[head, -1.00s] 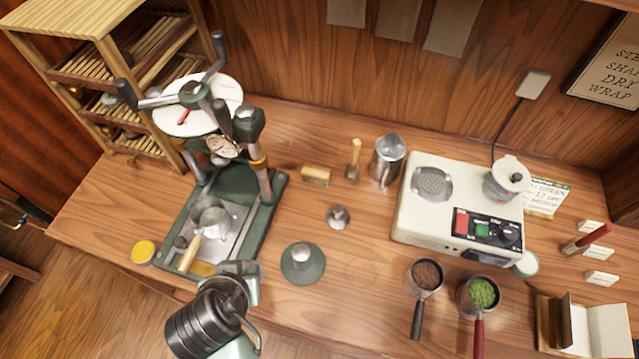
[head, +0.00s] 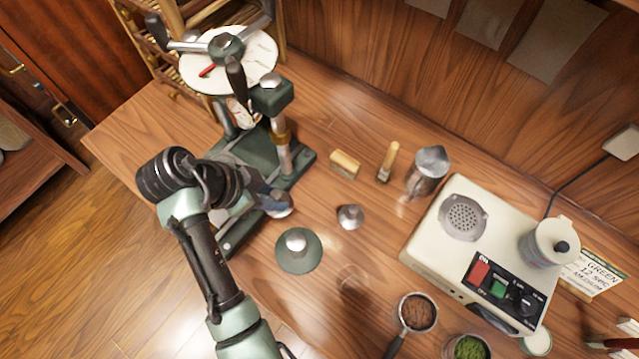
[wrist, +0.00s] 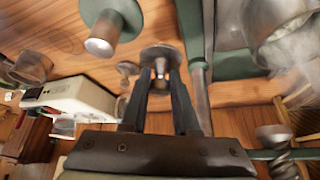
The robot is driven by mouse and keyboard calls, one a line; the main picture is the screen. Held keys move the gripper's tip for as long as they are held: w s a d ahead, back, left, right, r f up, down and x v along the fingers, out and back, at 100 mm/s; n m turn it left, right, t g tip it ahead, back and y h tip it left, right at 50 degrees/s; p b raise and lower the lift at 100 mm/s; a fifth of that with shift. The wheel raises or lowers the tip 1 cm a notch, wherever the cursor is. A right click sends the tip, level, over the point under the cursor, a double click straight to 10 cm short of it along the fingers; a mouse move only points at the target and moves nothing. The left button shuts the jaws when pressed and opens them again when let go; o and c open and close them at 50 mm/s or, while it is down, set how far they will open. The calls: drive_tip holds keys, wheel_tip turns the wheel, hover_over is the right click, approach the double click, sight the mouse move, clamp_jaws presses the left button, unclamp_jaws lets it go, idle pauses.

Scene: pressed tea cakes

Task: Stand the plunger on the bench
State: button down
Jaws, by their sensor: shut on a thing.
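My gripper (wrist: 160,78) is shut on the plunger (wrist: 162,52), a grey metal piece with a round disc end, held between the fingertips in the wrist view. In the head view the plunger's disc (head: 280,207) shows at the end of my gripper (head: 262,190), beside the green press (head: 303,163) and above the bench (head: 335,290). Its exact height above the bench is hard to tell. The rest of the plunger is mostly hidden by my gripper.
A green round base with a metal knob (head: 298,251) and a small metal piece (head: 350,216) stand close by. A wooden block (head: 345,163), brush (head: 388,162), metal jug (head: 428,170) and cream machine (head: 480,250) lie beyond. Bare bench shows between the green base and the machine.

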drive_tip(key=w+d+f, duration=0.1)
drive_tip(key=d, duration=0.1)
drive_tip(key=w+d+p, duration=0.1)
drive_tip(key=w+d, duration=0.1)
drive_tip(key=d, duration=0.1)
drive_tip(key=w+d+f+p, duration=0.1)
drive_tip(key=w+d, duration=0.1)
drive_tip(key=d, duration=0.1)
drive_tip(key=shift+d+f, duration=0.15)
drive_tip(key=shift+f, duration=2.35)
drive_tip(key=shift+f, duration=0.1)
drive_tip(key=c, duration=0.7)
unclamp_jaws()
drive_tip(key=shift+o, duration=0.2)
drive_tip(key=v, duration=1.2)
